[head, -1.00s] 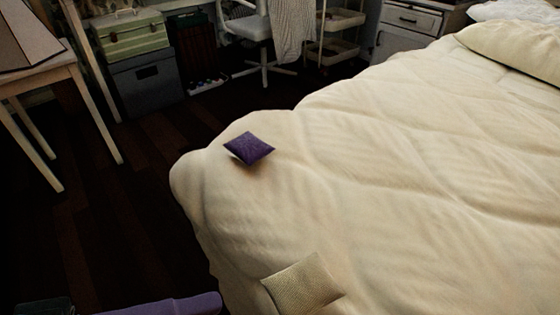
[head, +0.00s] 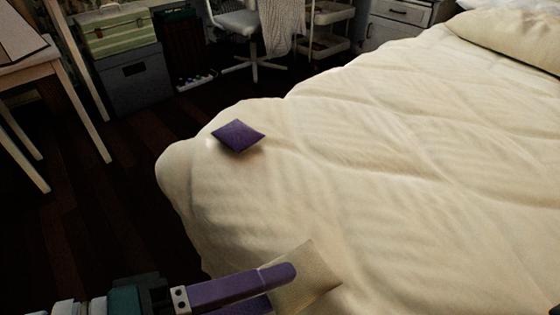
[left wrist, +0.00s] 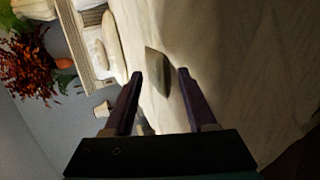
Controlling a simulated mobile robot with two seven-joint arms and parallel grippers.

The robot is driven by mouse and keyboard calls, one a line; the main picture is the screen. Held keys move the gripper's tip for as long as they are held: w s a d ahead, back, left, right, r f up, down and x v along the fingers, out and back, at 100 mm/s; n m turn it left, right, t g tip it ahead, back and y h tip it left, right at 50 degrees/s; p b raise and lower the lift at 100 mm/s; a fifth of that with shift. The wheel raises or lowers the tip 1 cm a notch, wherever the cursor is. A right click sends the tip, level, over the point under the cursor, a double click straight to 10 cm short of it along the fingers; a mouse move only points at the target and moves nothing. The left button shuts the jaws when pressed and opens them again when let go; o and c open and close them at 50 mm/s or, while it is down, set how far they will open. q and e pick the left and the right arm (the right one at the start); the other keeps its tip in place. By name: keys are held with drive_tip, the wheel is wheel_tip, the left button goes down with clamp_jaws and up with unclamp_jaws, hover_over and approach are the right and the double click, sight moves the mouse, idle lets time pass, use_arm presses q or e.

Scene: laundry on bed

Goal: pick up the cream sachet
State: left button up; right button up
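The cream sachet (head: 319,268) lies on the cream bedding near the bed's front edge, partly hidden behind my left gripper in the head view. My left gripper (head: 280,286) has purple fingers and reaches in from the lower left, over the near side of the sachet. In the left wrist view the gripper (left wrist: 160,75) is open, and the sachet (left wrist: 156,66) shows in the gap between the fingertips and beyond them. I see no grip on it. My right gripper is not in view.
A purple sachet (head: 238,136) lies farther back on the bed (head: 400,180), near its left edge. The bedding around the cream sachet is clear. Dark floor (head: 110,210) lies left of the bed, with a wooden table (head: 75,85) and storage boxes (head: 133,80) beyond.

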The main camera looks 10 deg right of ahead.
use_arm(q)
clamp_jaws()
idle(0.5)
